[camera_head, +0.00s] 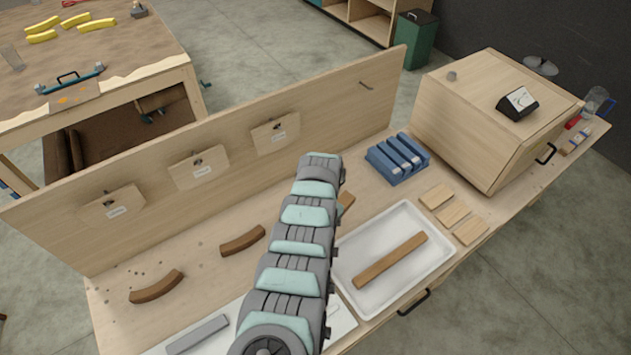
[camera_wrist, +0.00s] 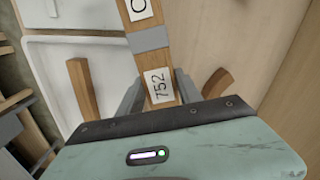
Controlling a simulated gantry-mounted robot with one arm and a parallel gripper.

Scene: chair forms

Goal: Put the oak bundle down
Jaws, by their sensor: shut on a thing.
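The oak bundle (camera_wrist: 147,62) is a straight brown wooden bar in the wrist view, with a grey band around it and white labels, one reading 752. My gripper (camera_wrist: 160,92) is shut on its near end, one grey finger on each side. The bundle runs from the fingers up to the top edge of the wrist view, where it is cut off. In the head view my arm hides the gripper and most of what lies under it. A small brown wooden piece (camera_head: 346,204) shows right of my arm; I cannot tell whether it belongs to the bundle.
Curved brown pieces (camera_head: 157,287) (camera_head: 243,241) lie on the bench. A white tray (camera_head: 447,268) holds a wooden strip (camera_head: 390,260). Blue blocks (camera_head: 398,158), flat wood pieces (camera_head: 455,214) and a wooden cabinet (camera_head: 460,120) stand right. An upright back panel (camera_head: 330,100) borders the bench.

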